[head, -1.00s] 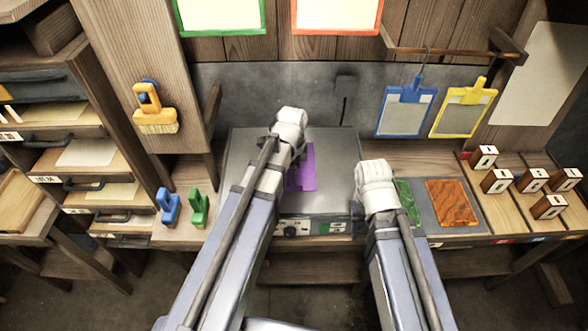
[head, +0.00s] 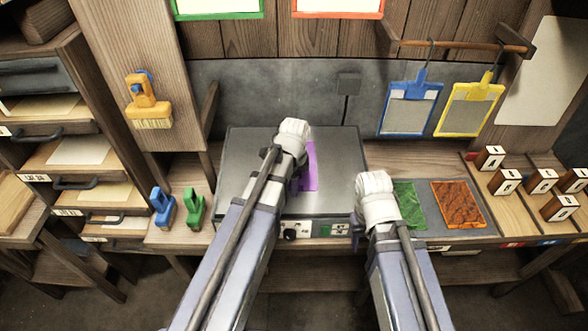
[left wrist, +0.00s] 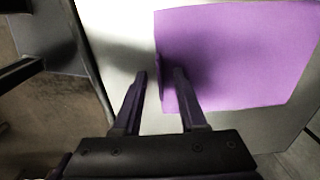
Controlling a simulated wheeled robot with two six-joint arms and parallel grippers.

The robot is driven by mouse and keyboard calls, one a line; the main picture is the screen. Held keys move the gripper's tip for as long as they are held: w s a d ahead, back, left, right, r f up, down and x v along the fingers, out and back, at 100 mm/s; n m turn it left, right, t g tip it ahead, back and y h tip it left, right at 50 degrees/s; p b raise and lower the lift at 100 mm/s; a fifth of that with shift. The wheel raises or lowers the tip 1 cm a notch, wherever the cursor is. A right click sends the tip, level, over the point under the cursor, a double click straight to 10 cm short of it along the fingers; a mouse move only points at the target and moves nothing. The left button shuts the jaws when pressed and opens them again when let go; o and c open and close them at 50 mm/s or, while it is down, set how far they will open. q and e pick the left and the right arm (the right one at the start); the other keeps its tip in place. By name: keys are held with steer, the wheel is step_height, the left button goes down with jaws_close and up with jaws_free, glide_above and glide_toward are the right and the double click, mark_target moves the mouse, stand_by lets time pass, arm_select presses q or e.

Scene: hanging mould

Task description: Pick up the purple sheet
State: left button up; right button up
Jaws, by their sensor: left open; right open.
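The purple sheet (head: 309,172) lies on the flat grey top of a box-like machine (head: 240,180). My left arm covers its left part in the head view. In the left wrist view the purple sheet (left wrist: 240,55) is large, with a narrow darker strip along its near left edge. My left gripper (left wrist: 160,76) is open, and that edge shows between its two fingertips; I cannot tell whether they touch it. My left arm hides these fingers in the head view. My right arm ends right of the machine, and its gripper fingers are hidden.
A green sheet (head: 409,205) and an orange sheet (head: 458,204) lie to the right of the machine. Blue (head: 163,206) and green (head: 194,208) handled tools stand to its left. Blue (head: 408,105) and yellow (head: 469,107) framed panels hang behind on the right. Lettered blocks (head: 507,182) stand far right.

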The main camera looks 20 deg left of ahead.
arm_select(q)
jaws_close()
stand_by(1.3)
